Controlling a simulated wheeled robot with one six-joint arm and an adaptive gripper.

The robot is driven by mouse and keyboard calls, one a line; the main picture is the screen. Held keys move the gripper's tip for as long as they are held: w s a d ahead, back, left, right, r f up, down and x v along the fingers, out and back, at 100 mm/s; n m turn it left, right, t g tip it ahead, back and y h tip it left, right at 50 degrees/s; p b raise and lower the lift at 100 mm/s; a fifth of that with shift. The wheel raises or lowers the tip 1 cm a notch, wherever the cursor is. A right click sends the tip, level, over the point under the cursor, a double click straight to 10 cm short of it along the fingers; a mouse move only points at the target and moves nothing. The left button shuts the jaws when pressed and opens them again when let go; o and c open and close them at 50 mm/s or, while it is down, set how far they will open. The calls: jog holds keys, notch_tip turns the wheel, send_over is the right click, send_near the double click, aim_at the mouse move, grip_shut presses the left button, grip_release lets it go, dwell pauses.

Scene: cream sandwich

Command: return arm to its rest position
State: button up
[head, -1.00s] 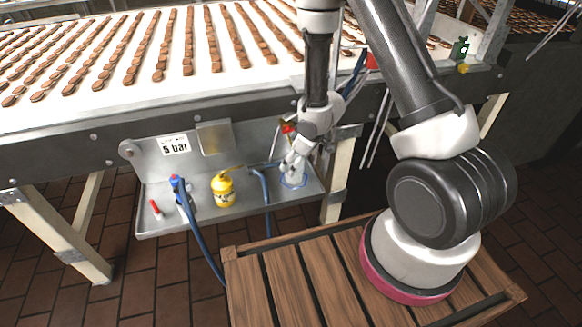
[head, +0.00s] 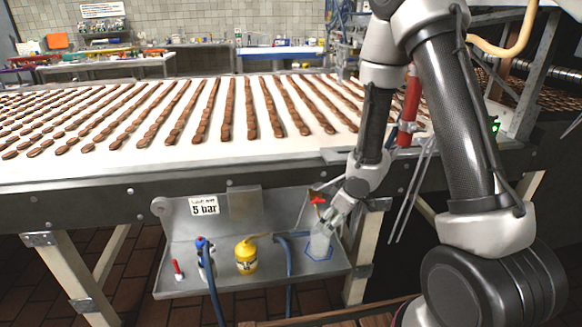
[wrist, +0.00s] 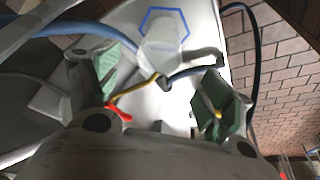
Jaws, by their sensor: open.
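My gripper (head: 332,214) is open, over the right end of the metal shelf (head: 222,283) under the conveyor. A clear bottle (head: 320,243) with a red part at its top stands inside a blue hexagon outline (head: 318,257) on that shelf. In the wrist view the gripper (wrist: 160,92) has its green-padded fingers spread, with the bottle (wrist: 161,42) ahead of the gap between them. A red and yellow piece (wrist: 120,104) shows between the fingers; whether the fingers touch anything is unclear.
The conveyor (head: 190,150) with rows of brown biscuits lies above. A frame leg (head: 358,286) is close to the right.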

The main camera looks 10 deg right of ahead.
jog(key=s+d+f+m+g+h, duration=0.1)
jog(key=s+d+g+h, duration=0.15)
jog(key=s+d, duration=0.3)
jog(key=s+d+r+m+g+h, duration=0.1)
jog(key=s+d+r+m+h, duration=0.25)
jog(key=d+r, duration=0.35)
jog(key=s+r+m+t+y, duration=0.1)
jog(key=s+r+m+t, duration=0.1)
jog(key=s+r, duration=0.5)
jog(key=s+r+m+t+y, duration=0.1)
jog(key=s+r, duration=0.6)
jog(key=r, duration=1.2)
jog(key=shift+r+m+t+y, duration=0.15)
jog(key=shift+m+t+y, duration=0.25)
jog(key=shift+m+t, duration=0.4)
jog(key=shift+a, duration=0.1)
